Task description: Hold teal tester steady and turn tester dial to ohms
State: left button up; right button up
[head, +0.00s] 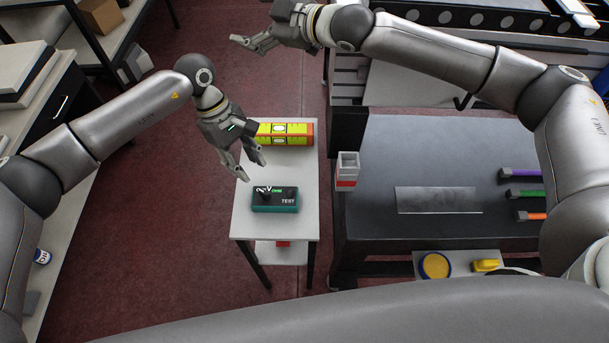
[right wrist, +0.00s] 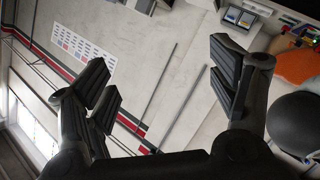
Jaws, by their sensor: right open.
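The teal tester (head: 275,208) lies on a small white side table (head: 250,228) in the head view, with "TEST" on its lower right. Its dial (head: 285,198) looks dark and small on the top face; where it points is too small to read. My left gripper (head: 246,168) is open and empty, just above and to the left of the tester, fingers pointing down toward it, apart from it. My right gripper (head: 252,44) is open and empty, high up and far from the tester. Its spread fingers also show in the right wrist view (right wrist: 165,85), which does not show the tester.
Several colored-handled tools (head: 523,194) lie at right. Red floor is clear left of the table.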

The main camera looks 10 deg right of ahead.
jog(key=s+f+g+h, duration=0.2)
jog(key=s+f+g, duration=0.3)
jog(key=f, duration=1)
jog(key=g+h, duration=0.5)
send_near(289, 196)
jog(key=shift+m, duration=0.4)
jog(key=x, duration=1)
jog(key=shift+f, duration=0.25)
